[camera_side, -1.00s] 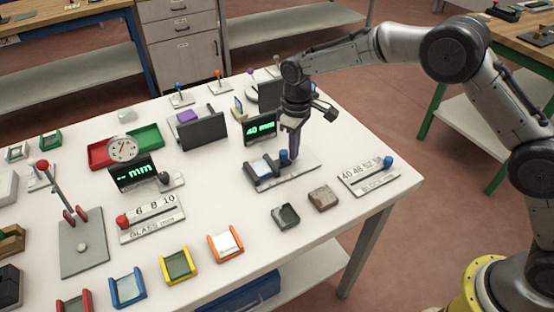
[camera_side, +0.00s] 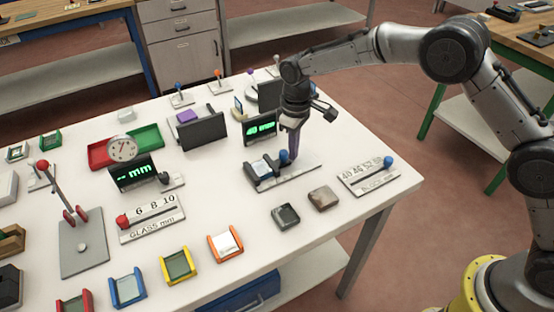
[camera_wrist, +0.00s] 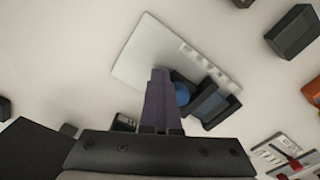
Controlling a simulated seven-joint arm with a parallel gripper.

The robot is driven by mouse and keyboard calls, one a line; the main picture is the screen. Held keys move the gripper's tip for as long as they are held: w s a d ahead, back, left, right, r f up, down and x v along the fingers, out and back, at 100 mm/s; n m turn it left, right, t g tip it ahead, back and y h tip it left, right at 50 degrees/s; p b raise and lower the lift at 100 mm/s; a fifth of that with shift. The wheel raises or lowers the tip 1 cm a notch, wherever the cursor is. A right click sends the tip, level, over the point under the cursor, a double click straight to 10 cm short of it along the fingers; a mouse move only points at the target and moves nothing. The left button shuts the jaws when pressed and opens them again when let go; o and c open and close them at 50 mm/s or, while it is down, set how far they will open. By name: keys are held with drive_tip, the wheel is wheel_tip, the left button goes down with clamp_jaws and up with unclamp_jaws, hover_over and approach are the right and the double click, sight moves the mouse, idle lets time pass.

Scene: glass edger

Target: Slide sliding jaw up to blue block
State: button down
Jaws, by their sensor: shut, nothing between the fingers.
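A measuring fixture with a pale base plate (camera_side: 302,172) stands near the right side of the white table. Its dark sliding jaw (camera_side: 276,168) carries a blue knob (camera_side: 284,155), which also shows in the wrist view (camera_wrist: 181,93). A pale bluish block (camera_side: 261,167) sits in the dark jaws at the plate's left end; in the wrist view it is partly shaded (camera_wrist: 211,104). I cannot tell whether a gap remains between jaw and block. My gripper (camera_side: 293,157) is shut and empty, its purple fingers (camera_wrist: 159,78) low over the plate, right beside the knob, apparently touching it.
A display (camera_side: 260,129) behind the fixture reads 40 mm. A slider scale with a blue knob (camera_side: 388,161) lies to the right. A dark tray (camera_side: 286,215) and a brownish block (camera_side: 323,198) lie in front. The plate's right end is clear.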

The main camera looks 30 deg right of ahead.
drive_tip(key=shift+d+r, duration=0.1)
drive_tip(key=shift+d, duration=0.4)
wheel_tip(320, 180, up, 7)
idle(0.8)
